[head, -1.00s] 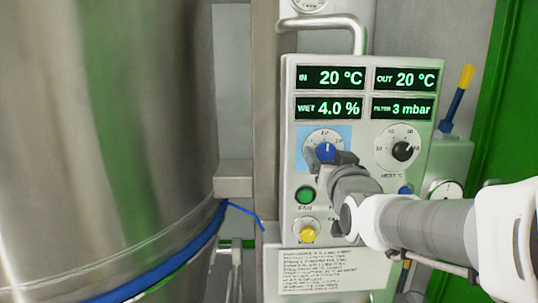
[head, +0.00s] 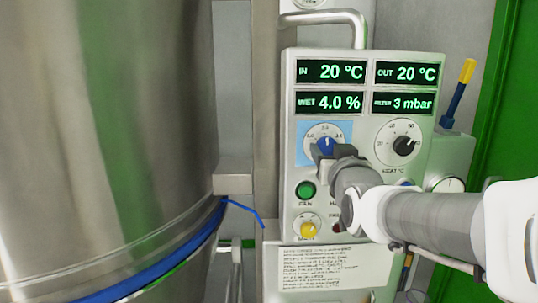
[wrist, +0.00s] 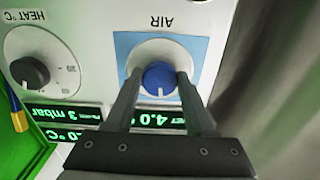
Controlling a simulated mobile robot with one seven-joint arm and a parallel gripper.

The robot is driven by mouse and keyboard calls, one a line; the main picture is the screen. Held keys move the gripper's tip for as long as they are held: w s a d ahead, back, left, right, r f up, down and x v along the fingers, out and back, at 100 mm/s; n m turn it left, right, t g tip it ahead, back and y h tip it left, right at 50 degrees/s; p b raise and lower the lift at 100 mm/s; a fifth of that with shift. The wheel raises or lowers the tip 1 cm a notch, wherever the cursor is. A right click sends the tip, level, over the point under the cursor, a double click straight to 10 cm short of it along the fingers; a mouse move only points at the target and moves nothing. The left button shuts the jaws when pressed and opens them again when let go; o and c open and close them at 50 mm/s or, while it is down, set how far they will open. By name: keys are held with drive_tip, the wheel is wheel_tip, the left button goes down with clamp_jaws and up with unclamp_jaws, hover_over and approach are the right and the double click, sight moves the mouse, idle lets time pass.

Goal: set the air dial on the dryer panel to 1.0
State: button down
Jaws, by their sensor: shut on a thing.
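The air dial is a blue knob (head: 326,143) with a white pointer line, on a pale blue square (head: 304,131) of the dryer panel. My gripper (head: 326,153) reaches it from the lower right. In the wrist view, which shows the panel upside down, the two fingers of my gripper (wrist: 160,84) are shut on the sides of the blue knob (wrist: 158,74). The knob's pointer line points about straight up on the panel. The small scale figures around it are too blurred to read surely. The fingers hide part of the knob's lower side in the head view.
The black heat dial (head: 404,145) sits right of the air dial. A green button (head: 305,190) and a yellow knob (head: 309,230) lie below it. Green displays (head: 330,72) are above. A large steel vessel (head: 100,130) fills the left.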

drive_tip(key=n+b, duration=0.6)
drive_tip(key=shift+d+f+b, duration=0.1)
drive_tip(key=shift+f+b, duration=0.1)
drive_tip(key=shift+b, duration=0.15)
drive_tip(key=n+b, duration=0.3)
drive_tip(key=n, duration=0.1)
drive_tip(key=shift+r, duration=0.2)
drive_tip(key=shift+r+n+b, duration=0.1)
drive_tip(key=shift+n+b, duration=0.2)
drive_tip(key=shift+n, duration=0.1)
drive_tip(key=shift+c, duration=1.3)
unclamp_jaws()
drive_tip(key=s+p, duration=0.1)
drive_tip(key=s, duration=1.6)
drive_tip(key=shift+s, duration=0.25)
